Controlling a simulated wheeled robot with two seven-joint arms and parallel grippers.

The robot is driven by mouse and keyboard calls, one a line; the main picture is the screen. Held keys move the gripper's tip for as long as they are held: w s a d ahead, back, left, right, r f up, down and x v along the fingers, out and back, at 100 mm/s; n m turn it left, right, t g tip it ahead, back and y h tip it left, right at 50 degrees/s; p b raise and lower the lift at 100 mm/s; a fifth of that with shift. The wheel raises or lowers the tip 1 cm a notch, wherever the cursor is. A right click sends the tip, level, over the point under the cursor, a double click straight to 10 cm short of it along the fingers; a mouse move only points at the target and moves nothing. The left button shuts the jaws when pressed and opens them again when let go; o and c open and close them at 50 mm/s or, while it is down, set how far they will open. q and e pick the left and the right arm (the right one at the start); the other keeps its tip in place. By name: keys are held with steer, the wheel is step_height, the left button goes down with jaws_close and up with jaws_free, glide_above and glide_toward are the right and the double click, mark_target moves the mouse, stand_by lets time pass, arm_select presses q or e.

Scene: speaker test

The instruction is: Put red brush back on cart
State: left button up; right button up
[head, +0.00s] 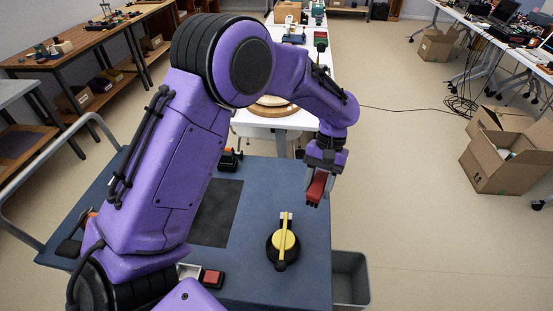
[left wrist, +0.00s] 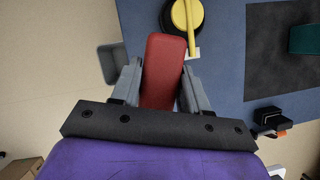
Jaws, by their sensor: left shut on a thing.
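The red brush (head: 317,186) is held in my left gripper (head: 318,180), above the far right edge of the blue-topped cart (head: 305,215). In the left wrist view the brush (left wrist: 162,70) shows as a red block between the two grey fingers of the gripper (left wrist: 157,85), which are shut on it. The cart top (left wrist: 226,60) lies below and to the right in that view. My right gripper is not in view.
A black and yellow round device (head: 284,245) stands on the cart's right part, near a dark mat (head: 217,215). A red-topped block (head: 212,278) is at the front. A grey bin (head: 350,278) stands beside the cart. Cardboard boxes (head: 505,160) lie on the right floor.

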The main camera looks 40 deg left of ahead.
arm_select(q)
steer(key=s+a+f+n+t+h+b, duration=0.25)
steer(key=a+n+t, duration=0.45)
steer(key=a+n, duration=1.05)
steer(key=w+f+n, duration=0.1)
steer(key=w+f, duration=0.2)
steer(key=w, duration=0.1)
steer(key=w+d+f+n+p, duration=0.1)
steer(key=w+f+n, duration=0.1)
steer(key=w, duration=0.3)
steer(key=w+f+n, duration=0.1)
steer(key=w+f, duration=0.4)
steer(key=shift+d+f+h+p, duration=0.1)
steer(key=shift+d+h+p, duration=0.15)
steer(key=shift+p, duration=0.1)
step_height(320, 180, down, 2)
steer(key=shift+f, duration=0.25)
steer(key=shift+w+f, duration=0.1)
steer(key=shift+f, duration=0.15)
steer(key=o, duration=0.9)
steer(key=shift+f, duration=0.15)
steer(key=shift+o, duration=0.2)
